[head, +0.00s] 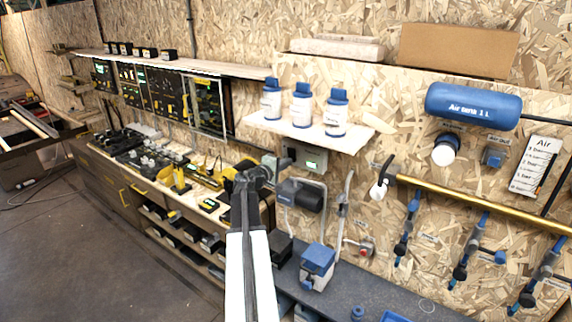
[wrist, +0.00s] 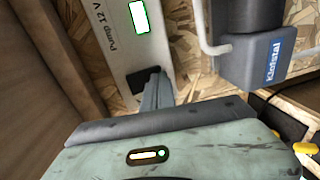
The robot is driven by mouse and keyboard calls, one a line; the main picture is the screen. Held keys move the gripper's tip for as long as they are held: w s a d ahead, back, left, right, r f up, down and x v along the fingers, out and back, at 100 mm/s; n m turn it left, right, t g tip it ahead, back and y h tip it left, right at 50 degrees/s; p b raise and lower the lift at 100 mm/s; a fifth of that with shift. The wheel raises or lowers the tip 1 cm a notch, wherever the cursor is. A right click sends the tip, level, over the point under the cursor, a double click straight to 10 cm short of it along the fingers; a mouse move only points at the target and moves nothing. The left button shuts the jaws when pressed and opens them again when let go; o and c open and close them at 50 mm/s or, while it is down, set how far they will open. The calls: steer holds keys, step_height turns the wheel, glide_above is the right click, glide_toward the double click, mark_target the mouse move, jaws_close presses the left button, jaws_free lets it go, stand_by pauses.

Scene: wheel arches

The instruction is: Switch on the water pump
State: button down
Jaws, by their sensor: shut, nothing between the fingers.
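A grey-white panel (wrist: 123,35) marked "Pump 12 V" is on the chipboard wall and fills the upper middle of the wrist view. It carries a lit green rectangle (wrist: 139,17) and a black switch (wrist: 142,80) below it. My gripper (wrist: 156,80) is shut and empty, its tips at the switch and partly hiding it. I cannot tell whether they touch. In the head view my gripper (head: 288,161) is in front of the panel (head: 314,154). A dark cylindrical unit (head: 306,195) is mounted just below; I cannot tell whether it is the pump.
A blue-grey box marked "Klofstal" (wrist: 259,62) stands close right of my gripper in the wrist view, with a pale pipe (wrist: 208,38) beside it. A shelf (head: 310,130) with blue-capped bottles is above the panel. A brass pipe (head: 480,203) runs to the right.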

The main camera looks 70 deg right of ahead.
steer(key=w+a+f+b, duration=0.1)
steer(key=a, duration=0.5)
steer(key=w+a+f+b, duration=0.1)
steer(key=w+a, duration=0.1)
steer(key=a, duration=0.5)
steer(key=shift+w+a, duration=0.15)
steer(key=shift+w, duration=0.1)
